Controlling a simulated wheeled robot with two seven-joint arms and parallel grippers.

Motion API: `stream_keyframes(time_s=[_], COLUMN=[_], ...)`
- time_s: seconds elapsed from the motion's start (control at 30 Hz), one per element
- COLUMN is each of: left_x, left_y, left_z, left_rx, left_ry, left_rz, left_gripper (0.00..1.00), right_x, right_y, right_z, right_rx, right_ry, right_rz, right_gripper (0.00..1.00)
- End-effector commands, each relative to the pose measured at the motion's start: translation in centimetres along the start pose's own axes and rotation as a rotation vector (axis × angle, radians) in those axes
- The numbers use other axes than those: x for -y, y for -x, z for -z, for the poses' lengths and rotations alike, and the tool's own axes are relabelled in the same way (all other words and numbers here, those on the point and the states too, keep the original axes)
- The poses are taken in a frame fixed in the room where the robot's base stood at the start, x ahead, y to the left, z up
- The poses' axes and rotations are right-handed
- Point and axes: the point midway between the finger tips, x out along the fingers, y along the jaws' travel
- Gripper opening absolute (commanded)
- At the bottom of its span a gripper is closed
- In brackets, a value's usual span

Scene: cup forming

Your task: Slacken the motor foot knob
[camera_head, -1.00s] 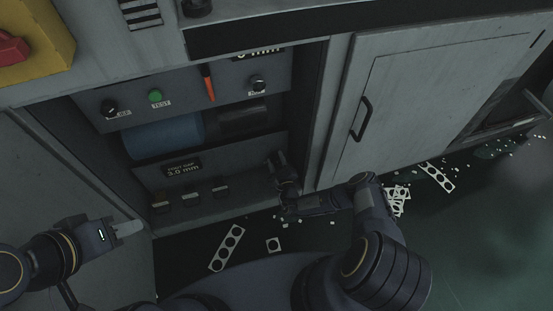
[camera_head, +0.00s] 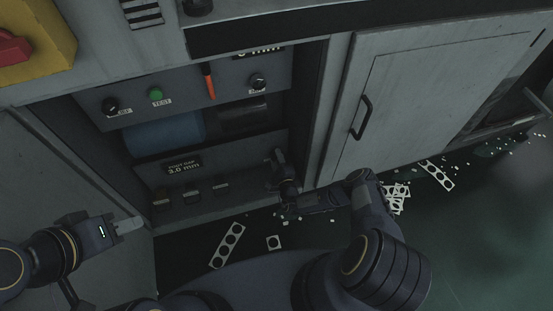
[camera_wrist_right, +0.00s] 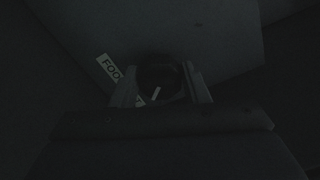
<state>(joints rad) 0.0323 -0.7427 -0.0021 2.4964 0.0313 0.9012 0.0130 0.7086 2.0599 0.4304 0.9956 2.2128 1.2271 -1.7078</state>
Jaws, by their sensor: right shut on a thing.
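The foot knob (camera_wrist_right: 158,72) is a dark round knob with a pale pointer line. It shows in the right wrist view between the fingers of my right gripper (camera_wrist_right: 160,88), which is shut on it. A white label (camera_wrist_right: 108,67), partly covered, starts with "FOO". In the head view my right gripper (camera_head: 279,160) reaches the right end of the lower panel and hides the knob. A small display (camera_head: 184,167) on that panel reads "FOOT GAP 3.0 mm". My left gripper (camera_head: 128,226) is at the lower left, away from the panel; its finger gap is unclear.
Above are a green test button (camera_head: 155,95), dark knobs (camera_head: 110,106), an orange-handled item (camera_head: 209,82) and a blue cylinder (camera_head: 165,133). A closed cabinet door (camera_head: 400,100) stands right of the opening. Punched strips (camera_head: 228,245) and scraps litter the floor.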

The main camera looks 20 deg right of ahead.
Motion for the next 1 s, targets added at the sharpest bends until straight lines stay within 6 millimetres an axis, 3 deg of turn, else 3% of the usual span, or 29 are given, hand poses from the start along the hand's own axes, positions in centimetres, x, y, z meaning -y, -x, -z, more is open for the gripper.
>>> stream_keyframes(time_s=[0.3, 0.33, 0.47, 0.77, 1.0], left_x=[0.0, 0.0, 0.0, 0.0, -0.2], left_y=[0.0, 0.0, 0.0, 0.0, 0.6], left_z=[0.0, 0.0, 0.0, 0.0, 0.3], left_rx=[0.000, 0.000, 0.000, 0.000, 0.000], left_ry=[0.000, 0.000, 0.000, 0.000, 0.000], left_rz=[0.000, 0.000, 0.000, 0.000, 0.000], left_gripper=[0.36, 0.36, 0.36, 0.36, 0.36], right_x=[-0.2, -0.2, -0.1, 0.0, 0.0], right_y=[0.1, 0.1, 0.1, 0.2, 3.3], right_z=[0.1, 0.1, 0.1, 0.0, 0.1], right_rx=[-0.003, -0.003, -0.002, -0.001, -0.002], right_ry=[-0.001, -0.002, -0.002, -0.002, -0.003], right_rz=[-0.003, -0.003, -0.003, -0.001, -0.004], right_gripper=[0.19, 0.45, 0.62, 0.63, 0.63])
